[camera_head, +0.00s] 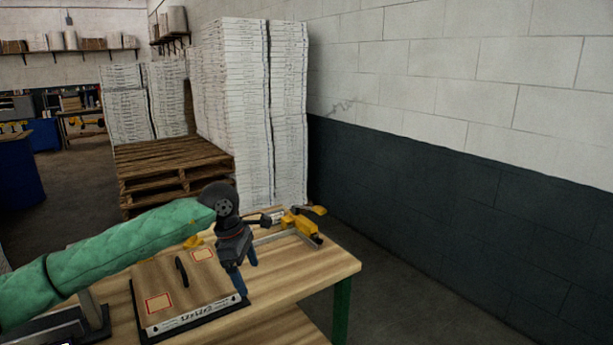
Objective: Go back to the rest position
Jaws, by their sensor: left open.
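My left gripper (246,276) comes in from the left on a green-sleeved arm. It points down over the right side of a flat wooden box (187,287) with a black handle and a white printed strip on its front edge. Its blue-tipped fingers are apart, and I see nothing between them. I cannot tell whether a fingertip touches the box's edge. The gripper hides part of the box's right side. My right gripper is not in view.
The wooden table (335,263) has a yellow clamp-like tool (302,224) at its back right. A dark-based stand (92,318) is at the left front. Behind are wooden pallets (172,170) and tall white stacks (240,110). A block wall (450,190) runs along the right, with clear floor between.

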